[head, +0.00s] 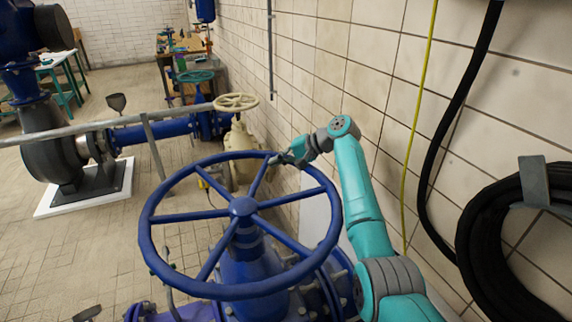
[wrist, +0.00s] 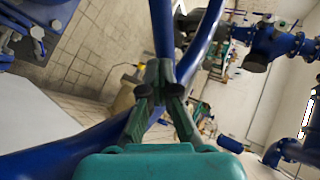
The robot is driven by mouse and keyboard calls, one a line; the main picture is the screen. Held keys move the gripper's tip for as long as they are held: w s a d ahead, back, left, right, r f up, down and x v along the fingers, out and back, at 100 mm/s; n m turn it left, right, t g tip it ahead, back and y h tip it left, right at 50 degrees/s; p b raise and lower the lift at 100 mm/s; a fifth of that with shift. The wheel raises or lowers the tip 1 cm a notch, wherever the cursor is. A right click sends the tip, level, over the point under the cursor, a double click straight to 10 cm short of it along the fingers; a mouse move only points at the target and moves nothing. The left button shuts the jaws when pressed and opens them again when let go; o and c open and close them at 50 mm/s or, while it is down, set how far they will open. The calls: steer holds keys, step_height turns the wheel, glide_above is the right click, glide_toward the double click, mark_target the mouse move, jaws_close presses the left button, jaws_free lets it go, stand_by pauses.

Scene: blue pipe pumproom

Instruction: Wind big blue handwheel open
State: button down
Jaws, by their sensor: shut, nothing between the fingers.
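The big blue handwheel (head: 242,207) lies roughly level on top of a blue valve, with a round hub and several spokes. My gripper (head: 277,159) is at the far side of its rim, where a spoke meets it. In the wrist view, my gripper's fingers (wrist: 159,75) come together in front of the blue rim (wrist: 65,150) and a spoke (wrist: 162,30). The fingers are shut with nothing between them. They look close to the rim and spoke, but I cannot tell whether they touch. The fingertips are small in the head view.
A cream handwheel (head: 236,102) stands just beyond, with a teal one (head: 196,76) farther back. A tiled wall (head: 400,100) runs along the right, with a black hose coil (head: 490,240). A grey railing (head: 90,127) crosses the left. Tiled floor (head: 80,240) is clear at left.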

mark_target(266, 160)
steer(key=a, duration=0.1)
steer(key=w+a, duration=0.1)
steer(key=a, duration=0.1)
steer(key=shift+n+g, duration=0.3)
steer(key=shift+w+a, duration=0.2)
steer(key=shift+a, duration=0.75)
steer(key=shift+w+a, duration=0.25)
steer(key=shift+a, duration=0.65)
steer(key=shift+w+a, duration=0.2)
steer(key=shift+a, duration=0.75)
